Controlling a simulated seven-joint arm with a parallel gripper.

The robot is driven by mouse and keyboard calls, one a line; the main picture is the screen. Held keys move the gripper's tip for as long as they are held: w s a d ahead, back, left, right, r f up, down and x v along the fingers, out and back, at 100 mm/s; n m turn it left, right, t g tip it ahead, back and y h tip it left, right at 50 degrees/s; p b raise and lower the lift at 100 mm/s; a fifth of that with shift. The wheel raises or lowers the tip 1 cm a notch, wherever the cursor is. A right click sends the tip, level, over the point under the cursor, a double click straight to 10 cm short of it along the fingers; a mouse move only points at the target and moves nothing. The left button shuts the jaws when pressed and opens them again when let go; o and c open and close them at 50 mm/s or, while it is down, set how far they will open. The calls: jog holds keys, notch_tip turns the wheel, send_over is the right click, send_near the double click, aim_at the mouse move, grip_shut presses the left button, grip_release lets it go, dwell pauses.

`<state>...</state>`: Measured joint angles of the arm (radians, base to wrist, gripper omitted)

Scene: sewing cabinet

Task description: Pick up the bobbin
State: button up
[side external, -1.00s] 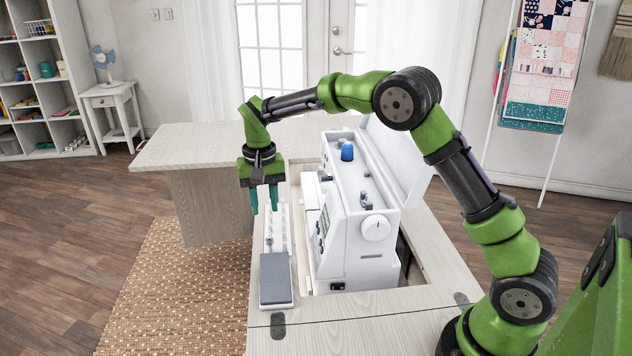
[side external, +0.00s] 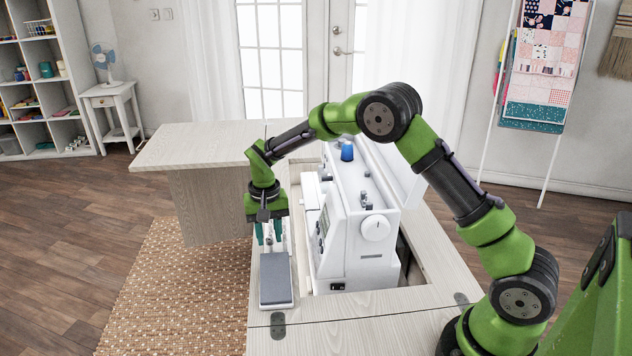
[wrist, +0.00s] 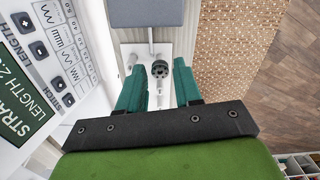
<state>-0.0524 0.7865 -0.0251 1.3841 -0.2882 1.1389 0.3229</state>
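In the wrist view a small dark grey round piece with holes (wrist: 160,69), which looks like the bobbin, is in the white accessory tray (wrist: 127,48). It shows between the teal fingertips of my gripper (wrist: 160,66). The fingers are apart, one on each side of it, with gaps visible on both sides. How far the tips are above the tray is hard to tell. In the side external view my gripper (side external: 268,240) points down over the tray, beside the sewing machine (side external: 345,235); the bobbin cannot be made out there.
A grey-topped block (side external: 276,280) sits at the near end of the tray; it also shows in the wrist view (wrist: 146,12). A small light metal piece (wrist: 131,61) is left of the bobbin. The machine stands close on the right; open floor and a woven rug (side external: 165,290) lie left.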

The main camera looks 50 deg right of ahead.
grip_shut()
